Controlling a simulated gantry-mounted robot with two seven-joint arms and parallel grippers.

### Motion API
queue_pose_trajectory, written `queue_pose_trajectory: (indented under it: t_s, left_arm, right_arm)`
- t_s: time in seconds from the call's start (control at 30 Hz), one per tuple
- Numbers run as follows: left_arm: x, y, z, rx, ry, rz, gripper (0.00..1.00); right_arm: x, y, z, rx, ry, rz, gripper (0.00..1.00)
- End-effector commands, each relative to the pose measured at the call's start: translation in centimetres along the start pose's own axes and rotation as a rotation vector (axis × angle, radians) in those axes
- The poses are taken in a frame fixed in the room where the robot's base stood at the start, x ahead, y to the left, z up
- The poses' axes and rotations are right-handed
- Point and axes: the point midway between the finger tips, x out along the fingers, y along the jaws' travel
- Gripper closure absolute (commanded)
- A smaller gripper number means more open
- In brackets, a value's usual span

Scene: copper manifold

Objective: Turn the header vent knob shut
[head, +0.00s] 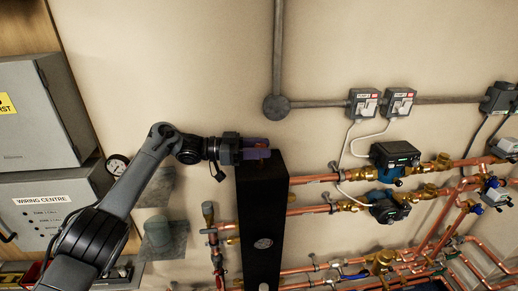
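The tall black header (258,205) stands upright in front of the wall, with a small round dial on its front. My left gripper (262,149) is at the top of the header, coming in from the left with its purple-tinted fingers pointing right. A small reddish-brown patch shows at the fingers; it may be the vent knob, but it is too small and covered to be sure. I cannot tell whether the fingers touch it or are closed on it. My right gripper is not in view.
Copper pipes with two pumps (394,161) and brass valves run to the right of the header. Two switch boxes (363,103) and grey conduit (279,50) are on the wall above. Grey cabinets (30,115) and a pressure gauge (117,165) are at left.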

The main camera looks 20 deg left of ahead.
Motion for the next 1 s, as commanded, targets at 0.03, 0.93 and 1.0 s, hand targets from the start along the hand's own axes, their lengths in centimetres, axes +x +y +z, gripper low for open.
queue_pose_trajectory:
  t_s: [0.03,0.93,1.0]
  left_arm:
    - [0.1,0.0,0.0,0.000,0.000,0.001,0.51]
    - [-7.1,-0.1,0.1,0.001,-0.002,-0.003,0.39]
    - [-8.1,-0.1,0.1,0.001,-0.002,-0.002,0.39]
  right_arm:
    - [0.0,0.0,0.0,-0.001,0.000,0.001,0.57]
    - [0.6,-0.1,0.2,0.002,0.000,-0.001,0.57]
    - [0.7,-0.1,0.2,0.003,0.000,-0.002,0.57]
